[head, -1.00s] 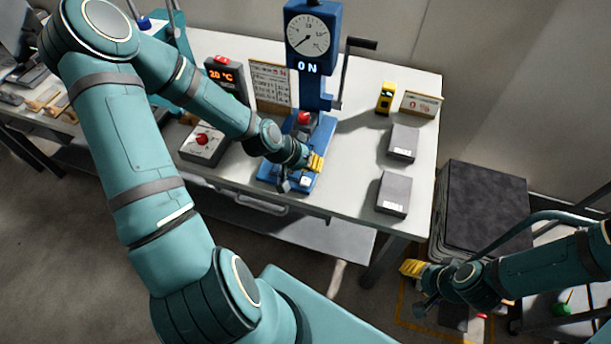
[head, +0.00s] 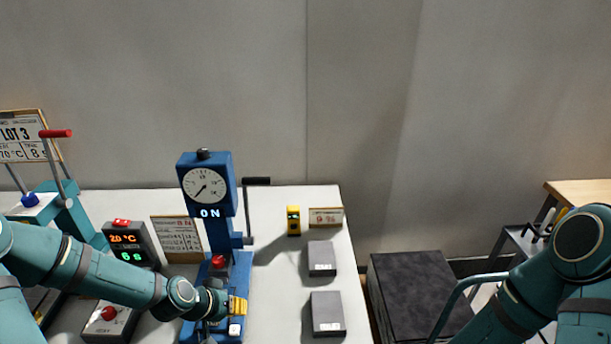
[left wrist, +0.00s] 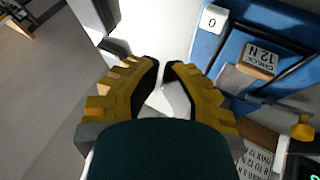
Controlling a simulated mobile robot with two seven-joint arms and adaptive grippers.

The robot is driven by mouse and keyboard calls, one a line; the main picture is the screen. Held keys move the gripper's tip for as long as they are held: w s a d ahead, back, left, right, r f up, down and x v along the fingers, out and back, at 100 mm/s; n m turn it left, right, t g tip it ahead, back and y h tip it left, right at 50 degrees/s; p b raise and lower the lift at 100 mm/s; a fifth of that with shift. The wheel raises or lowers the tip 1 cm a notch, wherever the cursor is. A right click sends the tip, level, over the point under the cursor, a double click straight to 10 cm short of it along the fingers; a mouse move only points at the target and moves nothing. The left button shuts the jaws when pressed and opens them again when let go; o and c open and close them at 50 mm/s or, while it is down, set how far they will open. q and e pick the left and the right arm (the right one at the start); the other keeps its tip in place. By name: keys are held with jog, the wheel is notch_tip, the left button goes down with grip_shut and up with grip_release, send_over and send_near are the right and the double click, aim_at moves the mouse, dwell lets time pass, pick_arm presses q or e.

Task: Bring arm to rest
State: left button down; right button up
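My left gripper (head: 238,306) is low in the head view, over the front of the base of the blue press (head: 217,255). In the left wrist view my left gripper (left wrist: 162,66) has yellow fingers with dark pads. A narrow gap shows between the tips, and I see nothing held there. The blue base (left wrist: 208,45) lies to the right of the fingers, with a white tile marked 0 (left wrist: 212,19) and a small block reading 12 N (left wrist: 258,60). My right arm (head: 545,290) shows at the lower right; its gripper is outside the view.
The press has a dial (head: 205,186) and a black-handled crank (head: 247,210). A temperature display (head: 129,243) and a red-button box (head: 108,318) stand left of it. Two grey boxes (head: 321,258) (head: 327,313) lie on the right of the table (head: 283,285). A dark stack (head: 415,285) stands beyond.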

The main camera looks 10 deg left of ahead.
pick_arm(q)
jog(key=shift+g+h, duration=0.4)
jog(key=shift+g, duration=0.4)
jog(key=d+f, duration=0.1)
jog(key=d, duration=0.1)
jog(key=s+d+f+b, duration=0.1)
jog(key=d+f, duration=0.1)
jog(key=d, duration=0.1)
jog(key=s+d+f, duration=0.1)
jog(key=d+f, duration=0.1)
jog(key=d, duration=0.1)
jog(key=shift+s+d, duration=0.2)
jog(key=s+d+f+g+y+b, duration=0.1)
jog(key=s+d+f+g+b, duration=0.1)
jog(key=s+d+f, duration=0.4)
jog(key=shift+s+d+f, duration=0.4)
jog(key=shift+s+d, duration=0.25)
jog(key=shift+d, duration=0.1)
